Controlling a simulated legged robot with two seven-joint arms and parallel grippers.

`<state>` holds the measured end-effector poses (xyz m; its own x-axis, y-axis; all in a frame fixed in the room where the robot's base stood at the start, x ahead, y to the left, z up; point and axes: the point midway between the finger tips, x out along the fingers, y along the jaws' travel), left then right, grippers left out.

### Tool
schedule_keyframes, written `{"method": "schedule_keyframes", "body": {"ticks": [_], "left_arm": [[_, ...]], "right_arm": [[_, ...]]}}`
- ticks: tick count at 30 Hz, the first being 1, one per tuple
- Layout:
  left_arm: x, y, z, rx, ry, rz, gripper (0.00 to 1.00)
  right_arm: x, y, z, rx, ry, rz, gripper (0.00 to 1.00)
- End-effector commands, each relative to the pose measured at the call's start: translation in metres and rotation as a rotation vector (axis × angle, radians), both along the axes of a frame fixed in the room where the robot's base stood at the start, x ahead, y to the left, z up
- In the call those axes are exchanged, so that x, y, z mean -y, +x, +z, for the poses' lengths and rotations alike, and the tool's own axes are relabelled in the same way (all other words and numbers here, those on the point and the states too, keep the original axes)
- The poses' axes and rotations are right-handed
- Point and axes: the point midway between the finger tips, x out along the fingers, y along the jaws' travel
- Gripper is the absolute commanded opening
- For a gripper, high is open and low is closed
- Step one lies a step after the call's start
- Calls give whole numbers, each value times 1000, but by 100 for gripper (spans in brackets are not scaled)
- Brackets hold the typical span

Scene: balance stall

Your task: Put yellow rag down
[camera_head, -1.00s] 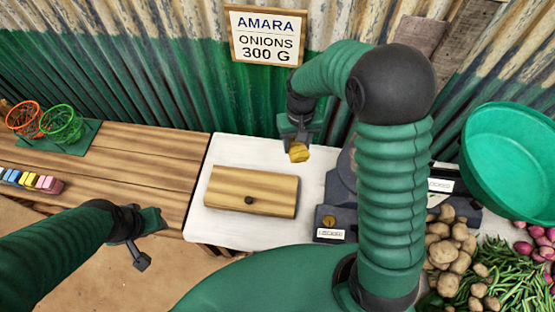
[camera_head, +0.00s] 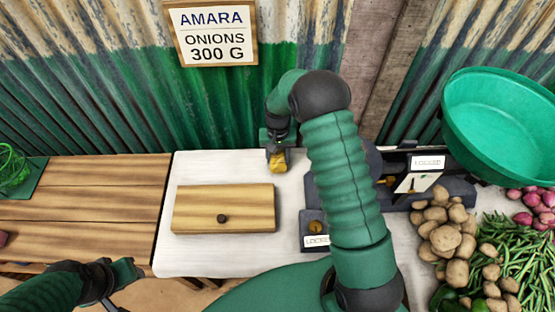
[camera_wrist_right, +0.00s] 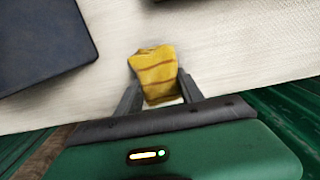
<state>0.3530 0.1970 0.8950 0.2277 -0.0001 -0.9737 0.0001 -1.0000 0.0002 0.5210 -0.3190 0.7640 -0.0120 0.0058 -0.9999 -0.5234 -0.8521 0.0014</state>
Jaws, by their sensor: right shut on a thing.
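The yellow rag (camera_head: 278,163) is a small folded cloth with brown stripes. My right gripper (camera_head: 277,152) is shut on it, at the back of the white table (camera_head: 210,258), close to the corrugated wall. In the right wrist view the rag (camera_wrist_right: 155,74) sits between the two fingers of my right gripper (camera_wrist_right: 157,95), over the white cloth surface. I cannot tell whether the rag touches the table. My left gripper (camera_head: 112,285) is at the lower left, away from the rag; its jaws are not clear.
A wooden box (camera_head: 223,208) with a dark knob lies in front of the rag. A dark balance (camera_head: 315,228) with "LOCKED" labels stands to the right. A green basin (camera_head: 500,125), potatoes (camera_head: 447,240) and beans (camera_head: 510,255) are further right. White tabletop is bare left of the rag.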

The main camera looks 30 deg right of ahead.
Motion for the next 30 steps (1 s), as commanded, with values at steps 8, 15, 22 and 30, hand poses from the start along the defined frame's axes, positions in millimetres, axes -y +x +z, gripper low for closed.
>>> {"method": "schedule_keyframes", "body": {"ticks": [8,15,22,30], "left_arm": [[0,0,-1,0,0,0,36],[0,0,-5,0,0,0,36],[0,0,-4,0,0,0,36],[0,0,-4,0,0,0,36]], "right_arm": [[0,0,-13,0,0,0,0],[-1,0,-21,-2,1,1,0],[-3,-1,-22,-5,3,2,66],[-3,-3,-24,-10,5,2,66]]}}
